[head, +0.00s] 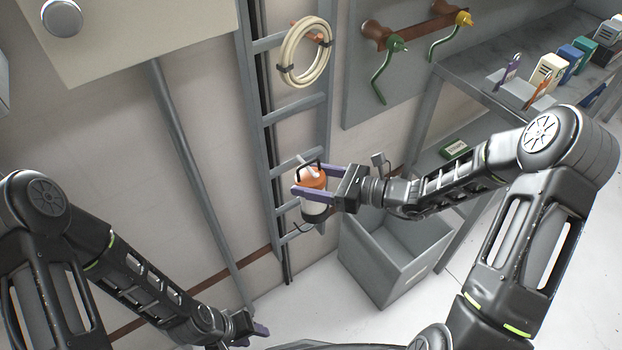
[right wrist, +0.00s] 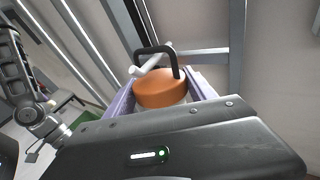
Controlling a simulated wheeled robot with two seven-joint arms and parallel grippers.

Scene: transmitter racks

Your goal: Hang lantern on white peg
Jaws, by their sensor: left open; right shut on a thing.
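The lantern (head: 313,207) has an orange cap, a pale body and a black loop handle. My right gripper (head: 311,180) is shut around it, with its purple fingers on either side near the cap. In the right wrist view the orange cap (right wrist: 162,90) sits between the fingers, handle upward. The white peg (head: 308,170) is on the grey ladder rack. In the right wrist view the white peg (right wrist: 150,61) crosses the handle's opening. I cannot tell whether handle and peg touch. My left gripper (head: 262,331) is open and empty, low at the bottom of the head view.
A cable coil (head: 305,51) hangs higher on the ladder rack (head: 294,117). A grey open bin (head: 394,278) stands on the floor below my right arm. Green (head: 385,75) and yellow (head: 444,42) crank handles hang on a panel. A shelf (head: 478,88) with small boxes is at right.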

